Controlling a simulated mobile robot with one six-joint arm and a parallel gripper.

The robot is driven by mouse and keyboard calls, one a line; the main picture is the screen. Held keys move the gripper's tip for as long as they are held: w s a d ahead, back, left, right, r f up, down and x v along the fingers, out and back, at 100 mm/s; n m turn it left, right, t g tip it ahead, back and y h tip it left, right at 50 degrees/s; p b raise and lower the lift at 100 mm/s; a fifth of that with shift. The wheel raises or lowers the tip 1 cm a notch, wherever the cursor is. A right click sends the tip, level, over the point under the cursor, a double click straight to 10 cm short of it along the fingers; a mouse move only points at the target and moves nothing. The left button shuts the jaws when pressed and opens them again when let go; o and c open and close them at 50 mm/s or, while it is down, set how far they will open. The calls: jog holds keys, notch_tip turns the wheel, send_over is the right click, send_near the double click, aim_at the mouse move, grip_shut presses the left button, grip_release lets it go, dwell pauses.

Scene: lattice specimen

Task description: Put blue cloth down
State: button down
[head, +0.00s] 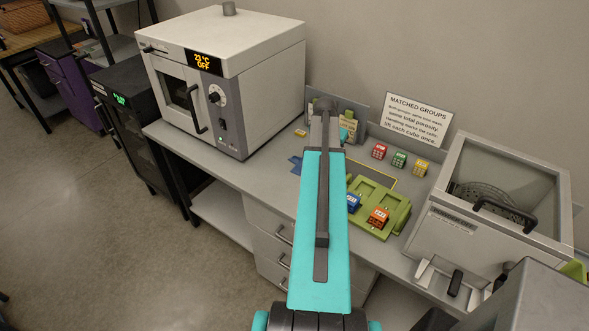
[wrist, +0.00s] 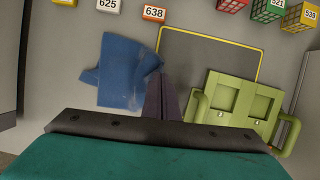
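The blue cloth (wrist: 122,75) is crumpled and folded, left of my fingers in the wrist view, over the grey bench top. Its right corner reaches my fingertips. My gripper (wrist: 163,80) has its two dark fingers close together, shut on that corner. In the head view, only a small blue part of the cloth (head: 295,164) shows left of my arm, low over the bench. My arm hides the rest of the cloth and my fingers there.
A yellow-edged grey mat (wrist: 215,52) lies right of the cloth. A green tray (head: 394,212) holds a blue cube (head: 353,202) and an orange cube (head: 379,216). Red, green and yellow cubes stand behind. A white oven (head: 225,80) is left; an open-topped metal box (head: 490,205) is right.

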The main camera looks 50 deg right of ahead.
jog(key=shift+f, duration=0.4)
jog(key=shift+f, duration=0.1)
jog(key=shift+f+b, duration=1.65)
jog(key=shift+f, duration=1.55)
jog(key=shift+r, duration=0.1)
notch_tip(320, 180, up, 9)
jog(key=p, duration=0.3)
jog(key=shift+p, duration=0.4)
jog(key=shift+a, duration=0.1)
